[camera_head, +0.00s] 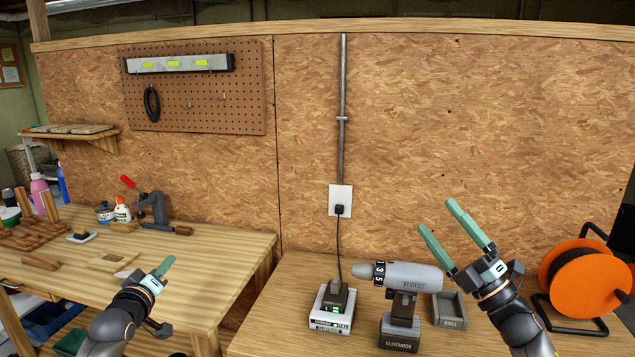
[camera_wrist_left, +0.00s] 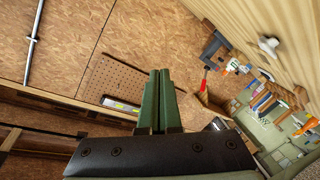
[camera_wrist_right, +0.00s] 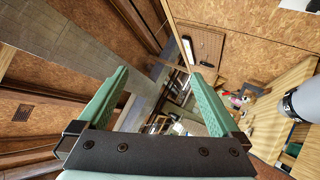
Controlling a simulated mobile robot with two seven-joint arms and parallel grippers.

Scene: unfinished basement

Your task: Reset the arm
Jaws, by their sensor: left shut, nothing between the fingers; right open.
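My left gripper (camera_head: 164,267) is shut and empty, raised over the front right part of the left workbench in the head view. Its green fingers meet in the left wrist view (camera_wrist_left: 158,100). My right gripper (camera_head: 440,225) is open and empty, raised above the right bench between the drill and the orange reel. Its two fingers stand wide apart in the right wrist view (camera_wrist_right: 160,100). Both arms come up from the bottom edge of the head view. Neither gripper touches an object.
A grey drill (camera_head: 411,277) stands on the right bench, beside a charger (camera_head: 331,308) wired to the wall outlet (camera_head: 340,200). A small grey tray (camera_head: 449,311) and an orange cable reel (camera_head: 580,279) stand further right. Bottles, a clamp (camera_head: 155,207) and wood pieces sit on the left workbench (camera_head: 215,262).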

